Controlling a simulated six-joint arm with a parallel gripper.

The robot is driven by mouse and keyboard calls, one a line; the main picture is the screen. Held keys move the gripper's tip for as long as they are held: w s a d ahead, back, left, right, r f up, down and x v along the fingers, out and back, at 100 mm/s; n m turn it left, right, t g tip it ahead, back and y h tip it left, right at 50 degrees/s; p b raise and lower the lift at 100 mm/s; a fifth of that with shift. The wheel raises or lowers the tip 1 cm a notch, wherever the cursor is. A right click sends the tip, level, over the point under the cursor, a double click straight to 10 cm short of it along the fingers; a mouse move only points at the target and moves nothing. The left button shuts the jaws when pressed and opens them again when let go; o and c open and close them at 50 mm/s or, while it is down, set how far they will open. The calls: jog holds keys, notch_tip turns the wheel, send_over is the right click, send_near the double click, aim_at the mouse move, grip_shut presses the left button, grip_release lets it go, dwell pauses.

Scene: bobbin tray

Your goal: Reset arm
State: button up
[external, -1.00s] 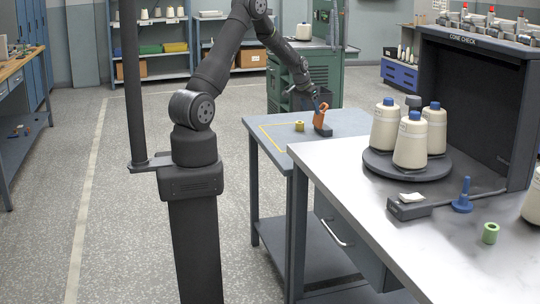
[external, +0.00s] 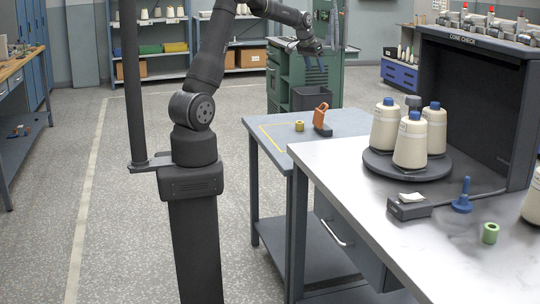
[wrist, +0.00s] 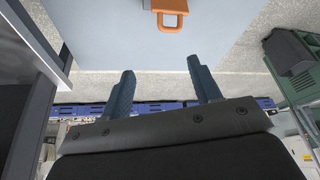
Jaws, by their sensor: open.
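My gripper (external: 314,62) is open and empty, raised above the far side of the small blue-grey table (external: 258,132). Its two dark blue fingers also show spread apart in the wrist view (wrist: 162,88). An orange-handled tool (external: 321,117) stands on that table below my gripper, clear of it. Its orange handle also shows at the top edge of the wrist view (wrist: 170,12). A small yellow bobbin (external: 299,126) lies on the table to the left of the tool.
The larger workbench (external: 345,175) at right carries a round dark turntable (external: 385,168) with white cones, a grey box (external: 408,209), a blue spindle (external: 463,197) and a green bobbin (external: 490,233). A green cabinet (external: 283,85) and dark bin (external: 312,98) stand behind.

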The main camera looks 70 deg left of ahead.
notch_tip(320, 180, up, 10)
jog(key=r, duration=0.1)
jog(key=shift+m, duration=0.4)
jog(key=w+d, duration=0.3)
jog(key=d, duration=0.1)
jog(key=shift+d+r, duration=0.1)
jog(key=shift+r, duration=0.15)
jog(key=s+a+f, duration=0.1)
jog(key=s+a, duration=0.2)
jog(key=a, duration=0.1)
notch_tip(320, 180, down, 17)
jog(key=shift+n, duration=0.4)
jog(key=shift+a+r, duration=0.1)
jog(key=shift+r, duration=0.05)
